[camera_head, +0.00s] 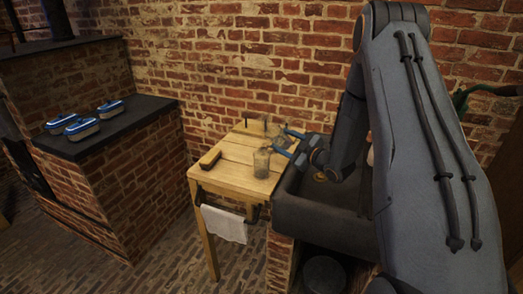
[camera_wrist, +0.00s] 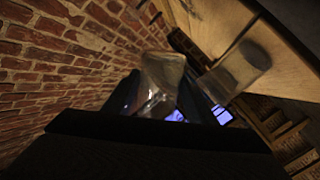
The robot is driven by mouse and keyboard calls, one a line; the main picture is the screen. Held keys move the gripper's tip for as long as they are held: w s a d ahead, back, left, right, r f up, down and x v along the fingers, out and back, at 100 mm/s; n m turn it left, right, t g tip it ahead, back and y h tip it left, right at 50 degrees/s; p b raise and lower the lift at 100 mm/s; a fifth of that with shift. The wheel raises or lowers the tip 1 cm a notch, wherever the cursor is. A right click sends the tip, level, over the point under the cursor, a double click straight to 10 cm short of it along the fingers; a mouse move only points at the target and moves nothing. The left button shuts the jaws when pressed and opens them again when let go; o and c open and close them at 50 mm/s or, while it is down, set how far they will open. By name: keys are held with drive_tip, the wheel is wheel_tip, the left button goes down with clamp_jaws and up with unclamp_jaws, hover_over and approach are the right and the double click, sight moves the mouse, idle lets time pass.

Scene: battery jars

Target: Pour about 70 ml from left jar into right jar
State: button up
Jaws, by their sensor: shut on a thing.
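One clear glass jar (camera_wrist: 163,72) is between the fingers of my gripper (camera_wrist: 160,100) in the wrist view. It looks tilted in that turned picture; how much liquid it holds cannot be told. The other clear glass jar (camera_head: 261,163) stands upright on the wooden table (camera_head: 232,178) near its right side. It also shows in the wrist view (camera_wrist: 244,66), beside the held jar and apart from it. In the head view my gripper (camera_head: 284,142), with blue fingers, is just behind and right of the standing jar; the held jar is hard to make out there.
A wooden block or brush (camera_head: 210,159) lies at the table's left edge. Thin dark uprights stand at the table's back. A white cloth (camera_head: 224,224) hangs at the front. A dark sink (camera_head: 322,212) adjoins on the right. Blue-topped brushes (camera_head: 82,129) lie on the left counter.

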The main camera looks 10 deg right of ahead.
drive_tip(key=shift+r+n, duration=0.2)
drive_tip(key=shift+n, duration=0.3)
drive_tip(key=shift+w+f+n+h+b, duration=0.1)
drive_tip(key=shift+f+n+h+b, duration=0.3)
drive_tip(key=shift+f+n, duration=0.4)
drive_tip(key=shift+f, duration=0.15)
drive_tip(key=shift+r+n, duration=0.2)
drive_tip(key=shift+n, duration=0.2)
drive_tip(key=shift+a+r+n+p, duration=0.15)
drive_tip(key=shift+r+n+p, duration=0.6)
drive_tip(key=shift+n, duration=0.55)
drive_tip(key=shift+s+a+r+n, duration=0.25)
drive_tip(key=shift+a+r+n, duration=0.15)
drive_tip(key=shift+n, duration=0.1)
idle(0.4)
drive_tip(key=shift+r+n+h+b, duration=0.1)
drive_tip(key=shift+n+h+b, duration=0.2)
drive_tip(key=shift+h, duration=0.1)
